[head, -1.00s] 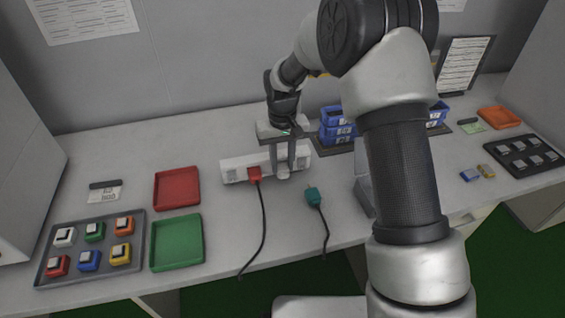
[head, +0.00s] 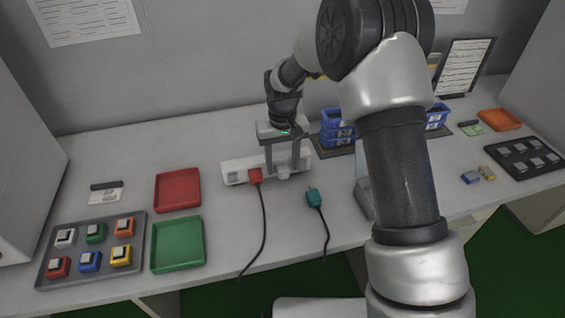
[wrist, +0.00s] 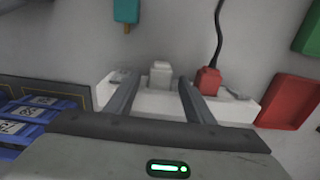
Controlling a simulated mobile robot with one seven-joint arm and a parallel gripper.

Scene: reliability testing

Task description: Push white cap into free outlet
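The white power strip (head: 233,171) lies on the table, with a red plug (head: 255,176) in it and a black cord running to the table edge. The white cap (head: 283,171) stands at the strip to the right of the red plug. In the wrist view the cap (wrist: 160,72) is upright between my fingers, with a gap on both sides. I cannot tell how deep it sits. My gripper (head: 282,172) is open over the strip, its fingers straddling the cap without holding it. It also shows in the wrist view (wrist: 158,85).
A teal plug (head: 314,197) with a black cord lies on the table in front of the strip. Red (head: 178,190) and green (head: 177,244) trays lie to the left. Blue bins (head: 337,127) stand behind at the right.

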